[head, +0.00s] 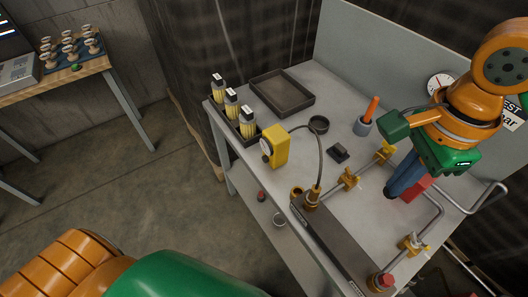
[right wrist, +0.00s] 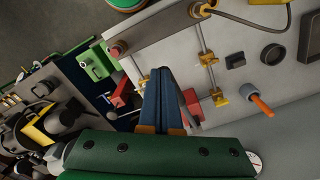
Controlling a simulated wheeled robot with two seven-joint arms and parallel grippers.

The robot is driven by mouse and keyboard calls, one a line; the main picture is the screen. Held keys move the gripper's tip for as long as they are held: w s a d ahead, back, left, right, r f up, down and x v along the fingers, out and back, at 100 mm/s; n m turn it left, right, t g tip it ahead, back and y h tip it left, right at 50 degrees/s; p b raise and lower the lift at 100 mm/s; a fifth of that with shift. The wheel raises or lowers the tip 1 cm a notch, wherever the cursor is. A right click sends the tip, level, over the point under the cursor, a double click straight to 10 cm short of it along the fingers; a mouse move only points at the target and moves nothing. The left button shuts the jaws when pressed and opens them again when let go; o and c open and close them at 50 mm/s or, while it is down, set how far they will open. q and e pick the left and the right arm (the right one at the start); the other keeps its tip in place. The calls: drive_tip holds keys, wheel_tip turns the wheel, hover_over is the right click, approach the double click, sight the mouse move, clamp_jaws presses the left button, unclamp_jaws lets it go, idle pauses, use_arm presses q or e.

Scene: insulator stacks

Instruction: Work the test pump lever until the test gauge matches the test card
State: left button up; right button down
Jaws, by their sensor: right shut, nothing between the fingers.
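The test gauge (head: 440,83) is a white dial on the back panel, partly behind my right arm; its reading is too small to tell. It shows at the edge of the right wrist view (right wrist: 254,163). The test card (head: 513,114) is mostly hidden by my right arm, with only "EST" and "bar" showing. My right gripper (head: 396,188) has its blue fingers together and empty, pointing down by a red part (head: 418,188) on the bench. Red pieces show on both sides of the fingers (right wrist: 162,98) in the right wrist view. I cannot make out the pump lever for certain.
The bench (head: 335,190) carries grey pipes with yellow valves (head: 349,179), a yellow meter box (head: 278,149), a dark tray (head: 282,92) and a cup with an orange handle (head: 371,109). Several insulator stacks (head: 232,104) stand at its left. Open floor lies left of the bench.

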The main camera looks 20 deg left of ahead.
drive_tip(key=shift+s+f+b, duration=0.1)
drive_tip(key=shift+f+b, duration=0.55)
drive_tip(key=shift+f, duration=0.3)
wheel_tip(320, 180, down, 8)
drive_tip(key=b, duration=0.7)
drive_tip(key=shift+r, duration=0.1)
wheel_tip(320, 180, up, 14)
drive_tip(key=p, duration=1.2)
drive_tip(key=shift+r, duration=0.2)
drive_tip(key=shift+f, duration=0.15)
drive_tip(key=shift+a, duration=0.1)
